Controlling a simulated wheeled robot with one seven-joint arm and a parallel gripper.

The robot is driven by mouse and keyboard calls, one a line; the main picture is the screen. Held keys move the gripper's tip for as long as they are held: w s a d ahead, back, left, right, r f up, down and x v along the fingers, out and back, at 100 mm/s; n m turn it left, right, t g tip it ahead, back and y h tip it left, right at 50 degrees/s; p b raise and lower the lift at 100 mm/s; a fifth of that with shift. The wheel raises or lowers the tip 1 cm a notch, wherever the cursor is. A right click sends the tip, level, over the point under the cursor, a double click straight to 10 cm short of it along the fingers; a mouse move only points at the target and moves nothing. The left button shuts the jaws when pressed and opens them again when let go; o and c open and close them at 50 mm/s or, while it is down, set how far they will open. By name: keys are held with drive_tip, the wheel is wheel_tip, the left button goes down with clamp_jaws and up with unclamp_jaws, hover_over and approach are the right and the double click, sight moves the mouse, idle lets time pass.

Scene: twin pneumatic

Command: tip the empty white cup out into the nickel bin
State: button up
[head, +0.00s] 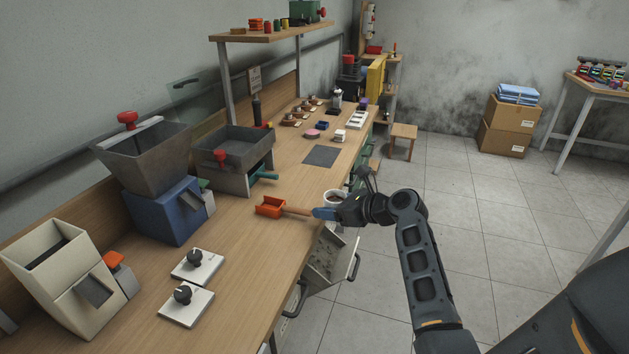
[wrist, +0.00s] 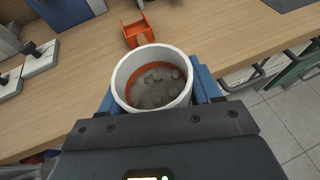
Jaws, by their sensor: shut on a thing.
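My gripper (head: 325,213) is shut on the white cup (head: 334,194), its blue fingers on either side of it. In the wrist view the cup (wrist: 119,88) is upright, with its mouth facing the camera. It is not empty there: grey lumps lie inside, with an orange band around the inner wall. In the head view the cup is at the bench's front edge, partly behind the gripper. No readable label marks the nickel bin; an open grey bin-like drawer (head: 330,255) hangs below the bench edge, but I cannot tell whether it is that bin.
An orange scoop (head: 269,207) with a wooden handle lies on the bench (head: 235,235) just beyond the cup. A cream hopper (head: 70,285), a blue machine (head: 165,212) and a grey tray unit (head: 235,150) stand along the wall. Two knob plates (head: 196,265) (head: 186,304) lie nearer.

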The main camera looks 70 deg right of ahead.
drive_tip(key=shift+w+a+r, duration=0.15)
drive_tip(key=shift+w+r, duration=0.15)
drive_tip(key=shift+w, duration=0.15)
drive_tip(key=shift+f, duration=0.15)
drive_tip(key=d+n+h+b, duration=0.1)
drive_tip(key=n, duration=0.1)
drive_tip(key=d+f+n+h+b, duration=0.1)
drive_tip(key=n, duration=0.1)
drive_tip(key=d+f+n+h+b, duration=0.1)
drive_tip(key=d+n+h+b, duration=0.1)
drive_tip(key=shift+s+f+n, duration=0.1)
drive_tip(key=shift+s+n, duration=0.2)
drive_tip(key=shift+s, duration=0.05)
drive_tip(key=n+b, duration=0.1)
drive_tip(key=b, duration=0.2)
drive_tip(key=n+h+b, duration=0.1)
drive_tip(key=b, duration=0.3)
drive_tip(key=n+h+b, duration=0.1)
drive_tip(key=b, duration=0.2)
drive_tip(key=shift+s+d+f+b, duration=0.1)
drive_tip(key=shift+d+f+b, duration=0.15)
drive_tip(key=shift+f+b, duration=0.1)
